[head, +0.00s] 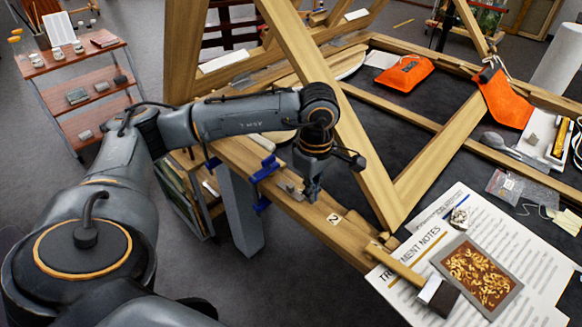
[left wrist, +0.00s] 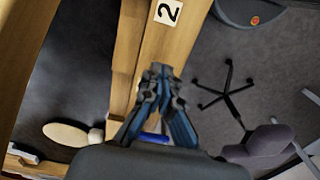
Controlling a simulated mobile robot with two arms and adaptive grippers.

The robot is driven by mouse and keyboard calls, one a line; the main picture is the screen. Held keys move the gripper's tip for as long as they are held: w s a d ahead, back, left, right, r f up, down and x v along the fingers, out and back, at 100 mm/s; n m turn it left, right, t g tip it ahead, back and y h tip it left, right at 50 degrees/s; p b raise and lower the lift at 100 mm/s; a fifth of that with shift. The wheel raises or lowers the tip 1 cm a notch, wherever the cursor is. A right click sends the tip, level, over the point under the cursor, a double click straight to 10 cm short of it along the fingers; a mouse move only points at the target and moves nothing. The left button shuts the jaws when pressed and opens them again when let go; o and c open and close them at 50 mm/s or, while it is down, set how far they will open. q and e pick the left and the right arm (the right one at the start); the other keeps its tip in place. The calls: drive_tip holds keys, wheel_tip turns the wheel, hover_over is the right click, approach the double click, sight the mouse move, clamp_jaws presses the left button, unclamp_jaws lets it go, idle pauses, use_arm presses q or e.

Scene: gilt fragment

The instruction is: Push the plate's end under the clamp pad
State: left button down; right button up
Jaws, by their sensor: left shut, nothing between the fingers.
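My left gripper (head: 312,194) is shut and empty, pointing down at the wooden beam (head: 330,216) in the head view. In the left wrist view its fingertips (left wrist: 160,72) meet above the same beam. A blue clamp (head: 264,170) grips the beam just left of the gripper; part of it also shows behind the fingers in the left wrist view (left wrist: 152,138). A small grey metal piece (head: 289,188), perhaps the plate, lies on the beam between clamp and gripper. The clamp pad and the plate's end cannot be made out. My right gripper is not in view.
A label "2" (head: 334,218) is on the beam right of my gripper. A diagonal wooden post (head: 345,130) rises close behind it.

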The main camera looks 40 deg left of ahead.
sight(292, 186)
use_arm(q)
drive_tip(key=shift+f+b, duration=1.2)
drive_tip(key=shift+f, duration=0.1)
drive_tip(key=shift+r, duration=0.15)
drive_tip(key=shift+w+a+b, duration=0.15)
drive_tip(key=shift+a+b, duration=0.35)
drive_tip(key=shift+a, duration=1.1)
drive_tip(key=shift+w+a+b, duration=0.15)
drive_tip(key=shift+a+b, duration=0.3)
drive_tip(key=shift+a, duration=1.1)
drive_tip(key=shift+d, duration=0.4)
wheel_tip(292, 186, up, 9)
drive_tip(key=p, duration=0.5)
drive_tip(key=shift+p, duration=0.4)
